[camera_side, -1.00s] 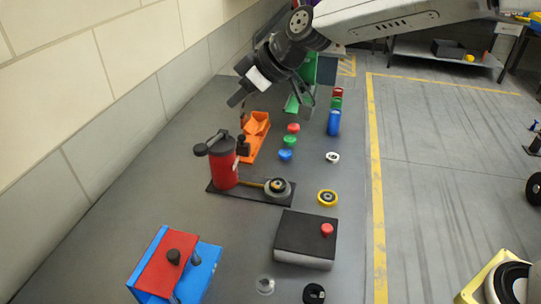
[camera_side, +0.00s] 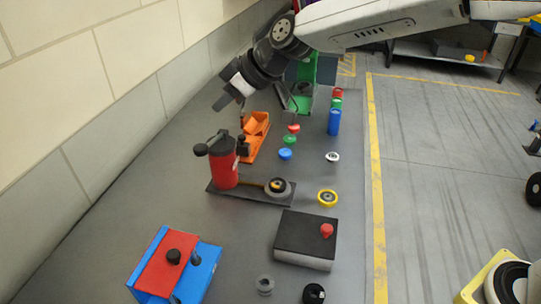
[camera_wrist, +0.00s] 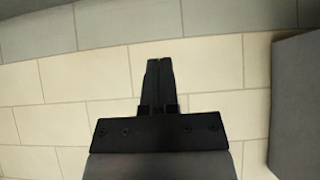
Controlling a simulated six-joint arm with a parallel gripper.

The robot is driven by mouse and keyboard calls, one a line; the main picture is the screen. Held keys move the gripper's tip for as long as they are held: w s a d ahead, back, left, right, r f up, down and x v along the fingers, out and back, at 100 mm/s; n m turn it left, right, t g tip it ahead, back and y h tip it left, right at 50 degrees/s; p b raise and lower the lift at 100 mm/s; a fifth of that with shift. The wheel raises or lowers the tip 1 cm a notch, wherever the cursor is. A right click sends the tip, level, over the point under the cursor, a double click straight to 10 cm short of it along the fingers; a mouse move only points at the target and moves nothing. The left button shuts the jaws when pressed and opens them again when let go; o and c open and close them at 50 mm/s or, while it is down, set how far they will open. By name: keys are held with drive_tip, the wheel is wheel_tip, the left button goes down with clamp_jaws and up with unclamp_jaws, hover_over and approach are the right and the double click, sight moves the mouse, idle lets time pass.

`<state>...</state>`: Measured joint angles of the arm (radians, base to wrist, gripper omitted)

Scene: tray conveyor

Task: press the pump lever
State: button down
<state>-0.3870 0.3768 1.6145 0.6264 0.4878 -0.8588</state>
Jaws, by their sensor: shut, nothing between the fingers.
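A red pump (camera_side: 223,168) with a black top and a black lever (camera_side: 208,147) stands upright on a dark base plate in the side view. The lever's round knob sticks out to the left. My gripper (camera_side: 220,104) is shut and empty, in the air above the pump, with a clear gap between its tips and the lever. In the wrist view my gripper (camera_wrist: 160,62) has its fingers together in front of the wall, and the pump is not seen there.
A grey round part (camera_side: 278,189) sits on the plate's right end. An orange holder (camera_side: 254,138) stands behind the pump. A blue box with a red top (camera_side: 165,272) and a black box with a red button (camera_side: 304,238) are nearer. The tiled wall (camera_side: 70,115) runs along the left.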

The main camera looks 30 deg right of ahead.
hover_over(196, 147)
drive_tip(key=s+d, duration=0.2)
drive_tip(key=f, duration=0.5)
drive_tip(key=shift+w+a+f, duration=0.1)
drive_tip(key=shift+w, duration=0.1)
wheel_tip(196, 147, down, 2)
drive_tip(key=shift+f, duration=1.05)
drive_tip(key=shift+a+f, duration=0.1)
